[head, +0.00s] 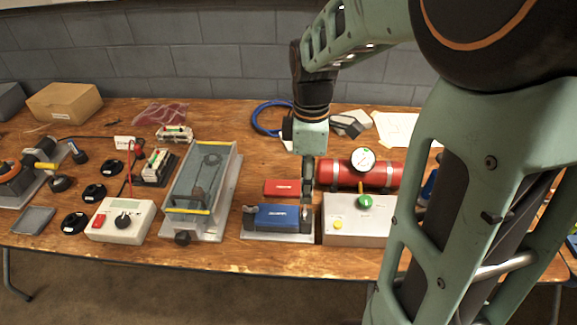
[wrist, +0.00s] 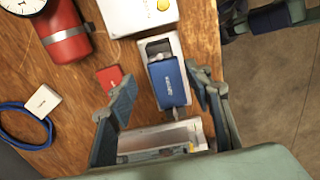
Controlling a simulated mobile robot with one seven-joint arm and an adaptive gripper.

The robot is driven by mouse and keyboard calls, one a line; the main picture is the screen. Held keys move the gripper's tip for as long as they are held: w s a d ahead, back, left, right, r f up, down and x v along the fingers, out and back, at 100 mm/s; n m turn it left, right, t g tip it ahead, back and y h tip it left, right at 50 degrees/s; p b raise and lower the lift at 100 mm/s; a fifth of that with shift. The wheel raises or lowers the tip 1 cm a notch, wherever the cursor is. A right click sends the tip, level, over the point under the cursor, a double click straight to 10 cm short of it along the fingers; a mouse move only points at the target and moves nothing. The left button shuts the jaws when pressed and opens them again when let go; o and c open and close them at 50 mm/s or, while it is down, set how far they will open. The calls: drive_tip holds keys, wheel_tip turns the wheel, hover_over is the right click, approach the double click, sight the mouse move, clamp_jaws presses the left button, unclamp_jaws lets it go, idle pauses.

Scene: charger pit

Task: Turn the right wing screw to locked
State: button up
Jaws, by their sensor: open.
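A blue battery-like block (head: 278,217) sits in a grey holder (head: 250,236) near the table's front edge; it also shows in the wrist view (wrist: 168,82). Small dark fittings stand at both ends of the holder. The right one (head: 307,222), apparently the right wing screw, is small and partly hidden, and I cannot tell its turn. My gripper (head: 308,188) points down above the holder's right end. In the wrist view its open fingers (wrist: 163,94) spread on either side of the blue block in the picture, with nothing between them gripped.
A red block (head: 282,188) lies behind the holder. A grey box with a green knob (head: 345,232) is close on the right. A metal trough (head: 228,185) is on the left.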

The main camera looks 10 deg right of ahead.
sight(305, 209)
wheel_tip(305, 209, down, 9)
drive_tip(key=shift+f+b, duration=0.1)
drive_tip(key=shift+b, duration=0.7)
drive_tip(key=shift+c, duration=0.4)
drive_tip(key=c, duration=1.1)
